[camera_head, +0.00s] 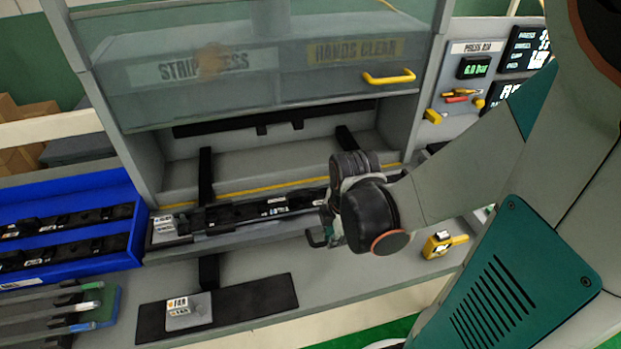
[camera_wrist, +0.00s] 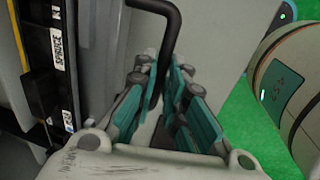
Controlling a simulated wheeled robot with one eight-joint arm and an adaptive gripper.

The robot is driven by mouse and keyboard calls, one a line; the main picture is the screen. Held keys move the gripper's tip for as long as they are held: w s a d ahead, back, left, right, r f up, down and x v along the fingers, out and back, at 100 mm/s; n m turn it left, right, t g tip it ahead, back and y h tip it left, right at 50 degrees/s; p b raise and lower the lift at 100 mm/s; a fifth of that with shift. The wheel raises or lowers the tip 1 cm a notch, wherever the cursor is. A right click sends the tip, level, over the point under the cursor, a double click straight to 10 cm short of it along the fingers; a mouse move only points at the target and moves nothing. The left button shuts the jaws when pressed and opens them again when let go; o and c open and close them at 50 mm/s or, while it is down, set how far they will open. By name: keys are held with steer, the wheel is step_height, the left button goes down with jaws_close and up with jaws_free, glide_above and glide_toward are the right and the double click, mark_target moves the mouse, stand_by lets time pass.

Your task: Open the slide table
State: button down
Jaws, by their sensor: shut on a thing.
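The slide table (camera_head: 288,226) is a long grey slide at the front of the press opening, carrying a black fixture strip with labels. Its black bent handle (camera_head: 315,239) sticks out at the front, partly hidden by my gripper. In the wrist view the handle (camera_wrist: 171,32) runs down between the teal finger pads. My gripper (camera_head: 333,237) is shut on the handle; its fingers also show in the wrist view (camera_wrist: 164,98). The fixture strip (camera_wrist: 48,60) is at the left there. My wrist hides the slide table's right part in the head view.
The press has a raised clear guard (camera_head: 270,95) with a yellow handle (camera_head: 388,77). A blue rack (camera_head: 70,262) stands left. A black mat (camera_head: 255,302) with a labelled grey block (camera_head: 188,312) lies in front. A yellow tool (camera_head: 443,244) lies right. Bare bench lies between mat and tool.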

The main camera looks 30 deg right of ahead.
steer(key=c, duration=1.7)
jaws_free()
steer(key=shift+o, duration=0.2)
step_height(320, 180, up, 8)
steer(key=s, duration=0.1)
steer(key=shift+s+a, duration=0.2)
steer(key=shift+s, duration=0.05)
steer(key=shift+a, duration=0.1)
